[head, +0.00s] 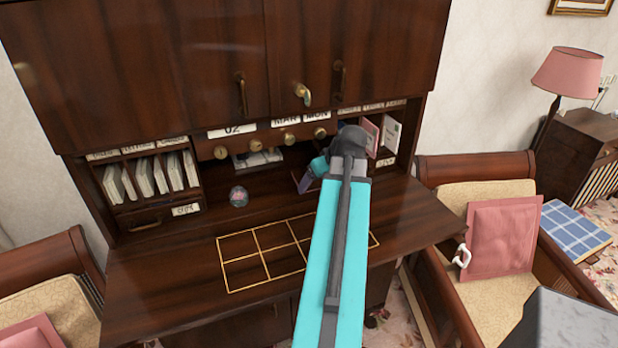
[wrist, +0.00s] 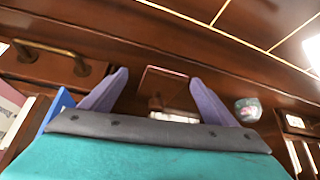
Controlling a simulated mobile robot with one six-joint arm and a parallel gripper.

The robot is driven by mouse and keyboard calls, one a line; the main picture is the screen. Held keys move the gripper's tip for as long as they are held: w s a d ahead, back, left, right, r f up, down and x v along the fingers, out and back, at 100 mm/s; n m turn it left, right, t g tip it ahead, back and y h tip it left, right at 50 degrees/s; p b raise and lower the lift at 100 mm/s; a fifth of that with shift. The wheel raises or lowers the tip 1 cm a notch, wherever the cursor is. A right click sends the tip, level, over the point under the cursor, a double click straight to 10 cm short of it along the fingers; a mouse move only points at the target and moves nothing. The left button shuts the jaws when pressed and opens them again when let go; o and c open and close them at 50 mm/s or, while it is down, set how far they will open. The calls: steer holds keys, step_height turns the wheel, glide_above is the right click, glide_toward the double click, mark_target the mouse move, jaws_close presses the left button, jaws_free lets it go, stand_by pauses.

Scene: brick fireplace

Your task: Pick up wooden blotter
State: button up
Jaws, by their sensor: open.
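A dark brown flat piece with a pale pink edge, which looks like the wooden blotter (wrist: 163,88), shows in the wrist view between the two purple fingers of my gripper (wrist: 159,76). The fingers are spread apart, with a gap visible on each side of the piece. I cannot tell whether it lies fully within their reach. In the head view my gripper (head: 304,181) is low at the desk's back recess, right of centre. My arm hides much of that spot there, and the blotter is not clear.
A round glass paperweight (head: 239,196) stands left of my gripper; it also shows in the wrist view (wrist: 248,108). Pigeonholes with envelopes (head: 150,178) flank the recess. The desktop (head: 180,262) with gold grid lines is clear. A chair with a pink cushion (head: 502,238) stands right.

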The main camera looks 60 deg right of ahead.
mark_target(298, 174)
steer(key=shift+w, duration=0.1)
steer(key=w, duration=0.1)
steer(key=w+d+p, duration=0.2)
steer(key=w, duration=0.1)
steer(key=shift+r, duration=0.15)
steer(key=shift+w, duration=0.2)
steer(key=shift+w+d+f+p, duration=0.15)
steer(key=shift+f+p, duration=0.35)
steer(key=shift+f, duration=0.15)
steer(key=shift+c, duration=0.3)
steer(key=c, duration=1.3)
